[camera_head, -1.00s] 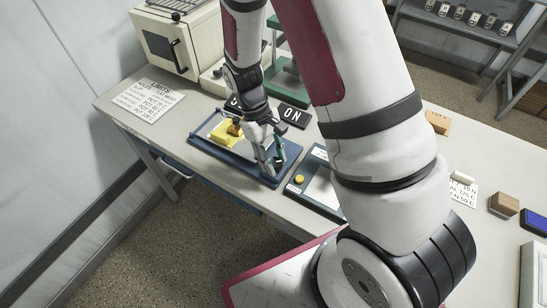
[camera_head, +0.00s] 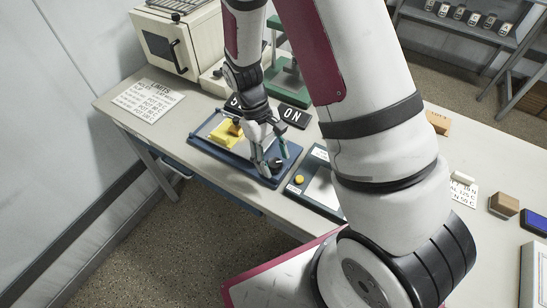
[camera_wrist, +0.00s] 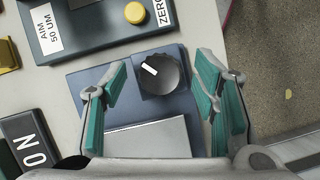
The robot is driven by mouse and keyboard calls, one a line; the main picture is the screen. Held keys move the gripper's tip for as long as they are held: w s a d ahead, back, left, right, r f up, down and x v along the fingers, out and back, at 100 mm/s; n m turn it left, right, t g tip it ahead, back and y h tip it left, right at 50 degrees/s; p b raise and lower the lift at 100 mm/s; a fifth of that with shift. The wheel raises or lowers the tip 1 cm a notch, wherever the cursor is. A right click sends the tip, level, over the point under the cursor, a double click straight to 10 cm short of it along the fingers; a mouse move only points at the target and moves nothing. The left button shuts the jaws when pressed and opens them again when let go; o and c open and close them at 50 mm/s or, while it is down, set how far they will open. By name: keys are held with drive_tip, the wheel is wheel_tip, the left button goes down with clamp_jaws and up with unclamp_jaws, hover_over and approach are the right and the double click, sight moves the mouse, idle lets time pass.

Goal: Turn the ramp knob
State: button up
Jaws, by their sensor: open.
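The black ramp knob (camera_wrist: 160,74) with a white pointer mark sits on the blue base (camera_wrist: 90,80) of a device. In the wrist view the pointer mark points up and left. My gripper (camera_wrist: 162,80) is open, with one teal finger on each side of the knob. Gaps show between the knob and both fingers in this view. In the head view my gripper (camera_head: 268,168) is over the right end of the blue device (camera_head: 212,150), and the knob (camera_head: 276,164) shows small and dark between the fingers.
A second device (camera_wrist: 105,30) with a yellow button (camera_wrist: 135,13) stands close beside the blue one. A black ON sign (camera_head: 294,115) is behind. A yellow part (camera_head: 226,132) is on the blue device's left side. A cream oven (camera_head: 175,40) stands at the back left.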

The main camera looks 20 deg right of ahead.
drive_tip(key=v, duration=1.1)
drive_tip(key=shift+w+r, duration=0.2)
drive_tip(key=shift+r, duration=0.15)
idle(1.6)
